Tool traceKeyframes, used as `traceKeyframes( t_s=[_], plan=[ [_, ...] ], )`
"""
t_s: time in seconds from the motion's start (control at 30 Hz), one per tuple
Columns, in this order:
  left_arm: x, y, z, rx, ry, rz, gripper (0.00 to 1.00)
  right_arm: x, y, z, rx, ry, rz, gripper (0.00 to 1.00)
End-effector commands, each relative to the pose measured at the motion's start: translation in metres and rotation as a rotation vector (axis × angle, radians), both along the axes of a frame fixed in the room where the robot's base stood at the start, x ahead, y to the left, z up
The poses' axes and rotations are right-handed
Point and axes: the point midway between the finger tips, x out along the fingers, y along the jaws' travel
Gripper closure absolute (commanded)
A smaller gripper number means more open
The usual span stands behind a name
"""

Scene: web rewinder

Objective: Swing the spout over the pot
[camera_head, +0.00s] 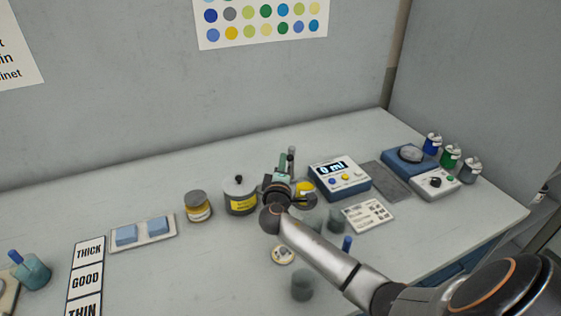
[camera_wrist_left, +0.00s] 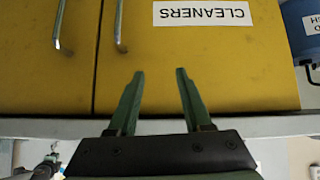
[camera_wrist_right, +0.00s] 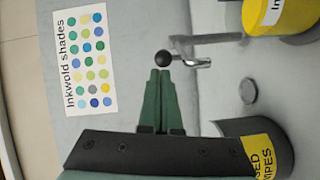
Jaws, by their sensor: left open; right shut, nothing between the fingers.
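My right gripper (camera_wrist_right: 160,75) is shut and empty, its green fingertips close to a black ball knob (camera_wrist_right: 163,58). The knob sits on the end of a bent metal rod (camera_wrist_right: 197,63), seemingly the spout's handle; I cannot tell if the fingers touch it. A yellow pot (camera_wrist_right: 283,12) is cut off at the upper right of the right wrist view. In the head view the pot (camera_head: 305,187) is partly hidden behind my right gripper (camera_head: 284,160). The spout itself is hard to make out there. My left gripper (camera_wrist_left: 160,75) is open and empty before yellow cabinet doors.
A used-wipes bin (camera_head: 240,197) and a jar (camera_head: 198,208) stand left of the right gripper. A display unit (camera_head: 339,177), a card (camera_head: 369,215) and a blue device (camera_head: 412,161) lie right. A glass beaker (camera_head: 302,286) stands in front. The table's left back is clear.

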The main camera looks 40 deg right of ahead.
Motion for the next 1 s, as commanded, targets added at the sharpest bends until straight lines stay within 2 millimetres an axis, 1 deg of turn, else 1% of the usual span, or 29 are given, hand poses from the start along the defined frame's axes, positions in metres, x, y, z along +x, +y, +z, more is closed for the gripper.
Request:
traceKeyframes(
  t_s=[0.27, 0.6, 1.0],
  plan=[
    [0.0, 0.0, 0.002, 0.0, 0.0, 0.0, 0.5, -0.009, -0.007, 0.0, 0.001, 0.0, 0.009, 1.0],
    [0.0, 0.0, -0.001, 0.0, 0.0, 0.0, 0.5, -0.025, -0.026, -0.001, 0.001, -0.001, 0.009, 1.0],
    [0.0, 0.0, -0.003, 0.001, 0.0, -0.001, 0.5, -0.032, -0.04, 0.0, 0.0, 0.0, 0.006, 1.0]
  ],
)
